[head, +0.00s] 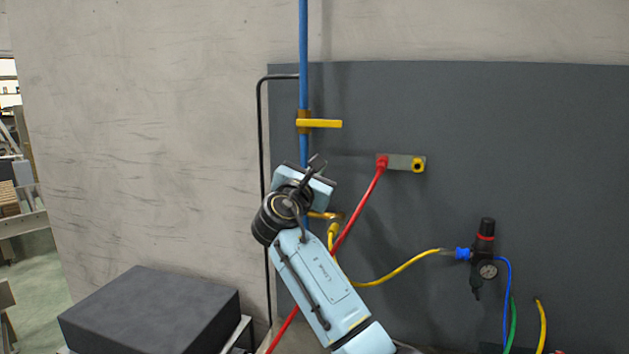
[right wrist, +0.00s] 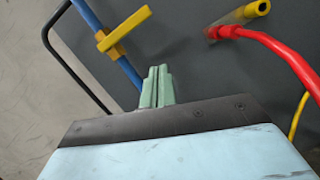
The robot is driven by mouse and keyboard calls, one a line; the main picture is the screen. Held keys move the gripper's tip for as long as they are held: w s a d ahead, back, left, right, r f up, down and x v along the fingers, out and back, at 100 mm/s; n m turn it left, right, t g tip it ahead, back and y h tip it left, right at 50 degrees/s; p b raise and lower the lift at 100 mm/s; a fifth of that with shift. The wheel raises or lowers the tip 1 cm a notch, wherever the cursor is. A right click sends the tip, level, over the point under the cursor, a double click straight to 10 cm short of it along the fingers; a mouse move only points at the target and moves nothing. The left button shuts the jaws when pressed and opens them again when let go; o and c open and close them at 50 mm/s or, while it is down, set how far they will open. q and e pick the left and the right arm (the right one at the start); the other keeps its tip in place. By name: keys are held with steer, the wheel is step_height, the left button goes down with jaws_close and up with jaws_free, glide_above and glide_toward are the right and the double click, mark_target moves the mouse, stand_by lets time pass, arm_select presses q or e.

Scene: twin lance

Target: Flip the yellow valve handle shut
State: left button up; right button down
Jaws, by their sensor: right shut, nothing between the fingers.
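The yellow valve handle (head: 325,123) sticks out level to the right from its brass-coloured valve body (head: 304,121) on the vertical blue pipe (head: 304,40). It lies across the pipe. In the right wrist view the handle (right wrist: 124,30) shows above and left of the fingers. My right gripper (right wrist: 157,82) has its pale green fingers together with nothing between them, apart from the handle. In the head view my right arm and wrist cover the pipe below the valve and hide the fingers. My left gripper is in neither view.
A grey bracket (head: 404,161) with a red hose (head: 367,197) and a yellow fitting (head: 418,165) is right of the valve. A regulator with a gauge (head: 488,270) hangs lower right. A black pipe (head: 259,130) runs left of the blue pipe. A dark box (head: 150,310) stands lower left.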

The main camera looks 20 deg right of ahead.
steer(key=shift+v, duration=1.35)
steer(key=shift+s+d, duration=0.1)
